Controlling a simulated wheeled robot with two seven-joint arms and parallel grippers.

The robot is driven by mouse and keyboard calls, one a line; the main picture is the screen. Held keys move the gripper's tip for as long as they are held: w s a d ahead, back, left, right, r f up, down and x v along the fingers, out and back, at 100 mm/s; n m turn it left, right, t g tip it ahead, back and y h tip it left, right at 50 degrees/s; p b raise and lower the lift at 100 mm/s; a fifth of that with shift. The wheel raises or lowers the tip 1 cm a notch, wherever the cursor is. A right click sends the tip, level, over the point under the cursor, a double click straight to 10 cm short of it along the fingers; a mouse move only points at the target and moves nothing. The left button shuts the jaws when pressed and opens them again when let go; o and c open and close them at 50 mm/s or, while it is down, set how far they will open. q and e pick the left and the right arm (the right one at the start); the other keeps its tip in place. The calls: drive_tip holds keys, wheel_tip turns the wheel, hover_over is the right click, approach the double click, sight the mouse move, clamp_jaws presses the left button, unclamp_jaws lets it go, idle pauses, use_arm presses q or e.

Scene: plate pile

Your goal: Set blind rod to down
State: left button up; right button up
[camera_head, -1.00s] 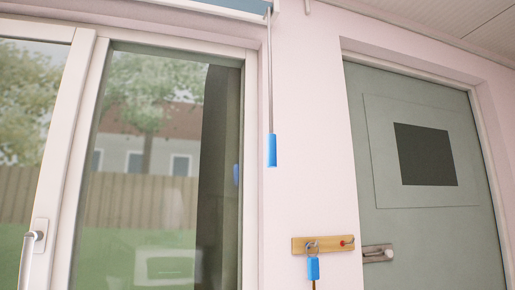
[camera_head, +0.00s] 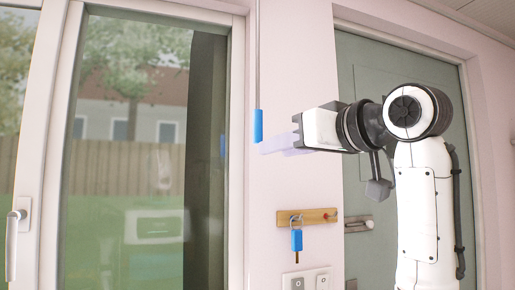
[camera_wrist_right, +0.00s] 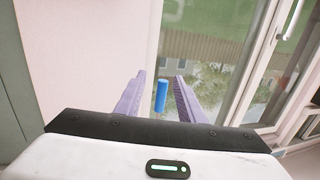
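The blind rod is a thin grey rod (camera_head: 257,55) with a blue handle (camera_head: 257,125) at its lower end. It hangs upright in front of the wall beside the window. My right gripper (camera_head: 270,145) reaches in from the right, with its pale purple fingers near the bottom of the blue handle. In the right wrist view the blue handle (camera_wrist_right: 161,96) shows between the two spread fingers of the right gripper (camera_wrist_right: 160,88), with gaps on both sides. The top of the rod is out of view. My left gripper is not in view.
A wooden key rack (camera_head: 307,217) with a blue-tagged key (camera_head: 296,240) is on the wall below my right gripper. Wall switches (camera_head: 306,281) are lower down. The window frame (camera_head: 237,160) is close on the left, and a grey-green door (camera_head: 360,70) is behind my arm.

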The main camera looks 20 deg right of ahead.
sight(261, 125)
wheel_tip(261, 125, up, 5)
drive_tip(key=s, duration=0.3)
drive_tip(key=p+x, duration=0.1)
drive_tip(key=x, duration=0.2)
drive_tip(key=p+x, duration=0.1)
drive_tip(key=x, duration=0.2)
drive_tip(key=p+x, duration=0.1)
drive_tip(key=x, duration=0.3)
drive_tip(key=shift+a+r, duration=0.1)
drive_tip(key=shift+r, duration=0.25)
drive_tip(key=shift+c, duration=0.4)
clamp_jaws()
